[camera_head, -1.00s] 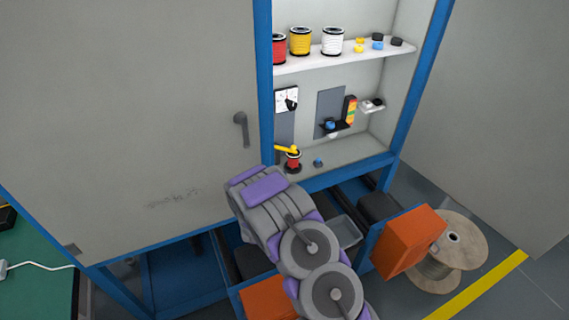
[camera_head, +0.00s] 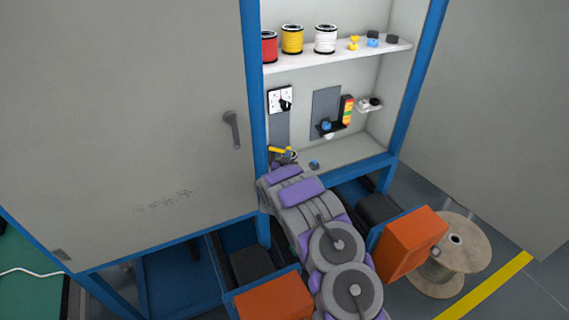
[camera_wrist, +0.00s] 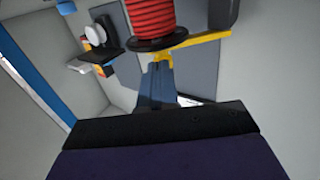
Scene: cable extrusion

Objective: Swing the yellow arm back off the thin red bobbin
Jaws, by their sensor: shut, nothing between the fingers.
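The yellow arm (camera_head: 279,150) is at the lower left of the open cabinet, above the lower shelf. In the wrist view the yellow arm (camera_wrist: 202,41) runs from a dark post at the right to the flange of the red bobbin (camera_wrist: 158,17). The bobbin has red windings and a black flange, and its top is cut off by the frame. My gripper (camera_wrist: 157,66) is shut and empty, with its fingertips just below the flange and the end of the yellow arm. I cannot tell whether they touch. In the head view my wrist hides most of the bobbin.
The upper shelf (camera_head: 345,52) holds red, yellow and white spools and small parts. A small blue piece (camera_head: 314,165) lies on the lower shelf. The blue cabinet post (camera_head: 256,95) stands close left of my arm. Orange boxes (camera_head: 411,243) are below.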

